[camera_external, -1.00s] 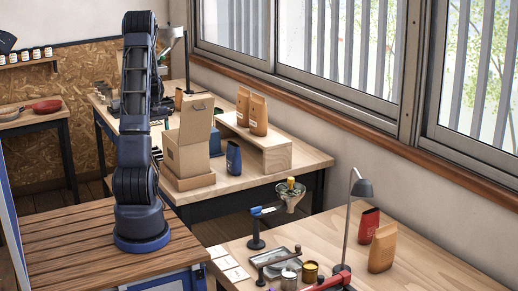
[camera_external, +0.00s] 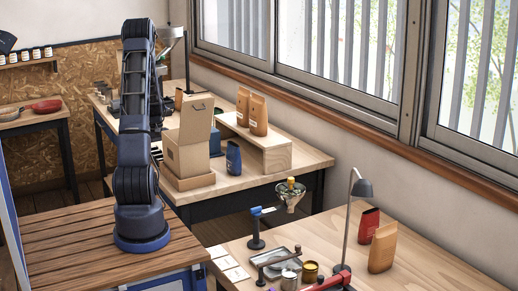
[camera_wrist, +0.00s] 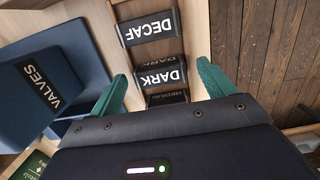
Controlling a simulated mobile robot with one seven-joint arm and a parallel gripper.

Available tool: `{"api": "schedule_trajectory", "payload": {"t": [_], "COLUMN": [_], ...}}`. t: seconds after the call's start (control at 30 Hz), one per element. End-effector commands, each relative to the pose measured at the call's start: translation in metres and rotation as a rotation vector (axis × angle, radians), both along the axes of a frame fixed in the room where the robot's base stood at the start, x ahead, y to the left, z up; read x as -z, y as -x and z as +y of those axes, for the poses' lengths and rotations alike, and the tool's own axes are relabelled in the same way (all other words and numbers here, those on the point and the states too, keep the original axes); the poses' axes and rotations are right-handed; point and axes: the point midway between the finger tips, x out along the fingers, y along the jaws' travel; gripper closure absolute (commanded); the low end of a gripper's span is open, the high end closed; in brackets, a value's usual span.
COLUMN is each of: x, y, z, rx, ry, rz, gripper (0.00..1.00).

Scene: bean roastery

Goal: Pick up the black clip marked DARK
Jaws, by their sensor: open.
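The black clip marked DARK (camera_wrist: 160,76) shows in the middle of the wrist view, its white letters facing my camera. My gripper (camera_wrist: 160,80) is open, with one green finger on each side of the DARK clip in the picture and nothing held. I cannot tell how far the fingertips are above it. A black clip marked DECAF (camera_wrist: 150,30) lies beyond it, and a clip marked MEDIUM (camera_wrist: 166,98) lies nearer, partly hidden by my gripper body. In the outside view my arm hides the gripper and the clips.
A blue box labelled VALVES (camera_wrist: 42,88) stands left of the clips in the wrist view. Brown wooden slats (camera_wrist: 270,50) show at right.

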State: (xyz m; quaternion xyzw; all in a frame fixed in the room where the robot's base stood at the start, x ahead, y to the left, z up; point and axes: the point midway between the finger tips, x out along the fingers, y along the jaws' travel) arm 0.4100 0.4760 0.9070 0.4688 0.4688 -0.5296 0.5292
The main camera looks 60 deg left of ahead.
Motion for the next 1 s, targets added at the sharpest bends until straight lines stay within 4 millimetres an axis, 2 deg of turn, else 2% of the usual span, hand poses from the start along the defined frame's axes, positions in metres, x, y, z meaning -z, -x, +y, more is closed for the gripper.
{"api": "schedule_trajectory", "payload": {"t": [0.13,0.37,0.4,0.63,0.77,0.87,1.0], "x": [0.000,-0.001,-0.001,-0.001,-0.008,-0.021,-0.050], "y": [0.000,0.000,0.000,0.000,-0.001,-0.001,-0.001], "z": [0.000,0.000,0.000,0.000,0.000,0.000,0.001], "rx": [0.000,0.000,0.000,0.000,0.001,0.001,0.000], "ry": [-0.001,0.000,0.000,-0.001,-0.002,-0.004,-0.005], "rz": [0.000,0.000,0.000,0.000,-0.001,-0.002,-0.002], "gripper": [0.18,0.63,0.65,0.65,0.65,0.65,0.65]}}
